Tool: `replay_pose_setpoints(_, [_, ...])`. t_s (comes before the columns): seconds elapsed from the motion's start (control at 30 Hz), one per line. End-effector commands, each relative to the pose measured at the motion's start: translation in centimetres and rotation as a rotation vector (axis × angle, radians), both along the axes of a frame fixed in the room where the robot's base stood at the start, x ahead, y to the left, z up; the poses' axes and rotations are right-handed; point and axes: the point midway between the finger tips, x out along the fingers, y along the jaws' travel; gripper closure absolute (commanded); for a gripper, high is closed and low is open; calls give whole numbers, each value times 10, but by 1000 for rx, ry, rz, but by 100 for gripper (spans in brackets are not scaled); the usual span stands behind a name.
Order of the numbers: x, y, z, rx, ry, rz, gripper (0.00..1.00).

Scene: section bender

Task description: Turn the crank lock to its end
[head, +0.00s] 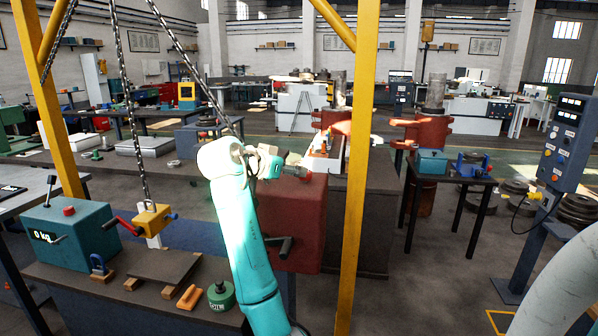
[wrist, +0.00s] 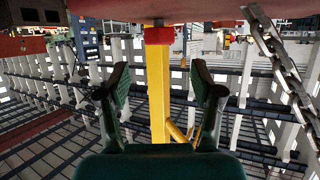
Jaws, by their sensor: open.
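A dark crank-like handle (head: 284,247) sticks out from the front of the red machine body (head: 305,215) in the head view. I cannot tell for certain that it is the crank lock. My gripper (head: 297,168) is at the top of the red body in the head view, above and apart from this handle; its fingertips are small there. In the wrist view my gripper (wrist: 162,82) has its two dark fingers spread with nothing held between them. A yellow post (wrist: 157,100) with a red block (wrist: 158,35) at its upper end shows behind the gap. The handle is not recognisable in the wrist view.
A yellow gantry post (head: 357,170) stands just right of my arm. Chains (head: 130,110) hang at the left, and one (wrist: 280,55) shows in the wrist view. A teal scale box (head: 70,235) stands on the left bench. A control panel (head: 563,140) stands at the right.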

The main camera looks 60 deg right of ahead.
Motion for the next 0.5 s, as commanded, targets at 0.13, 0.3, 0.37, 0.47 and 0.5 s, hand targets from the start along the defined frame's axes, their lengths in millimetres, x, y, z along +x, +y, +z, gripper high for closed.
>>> replay_pose_setpoints(0.13, [1, 20, 8, -1, 0, 2, 34])
replay_pose_setpoints(0.3, [1, 31, 12, 0, 1, 0, 34])
replay_pose_setpoints(0.37, [1, 33, 13, 0, 1, 0, 34])
replay_pose_setpoints(0.47, [1, 33, 13, 0, 1, 0, 34])
replay_pose_setpoints(0.5, [1, 33, 13, 0, 1, 0, 34])
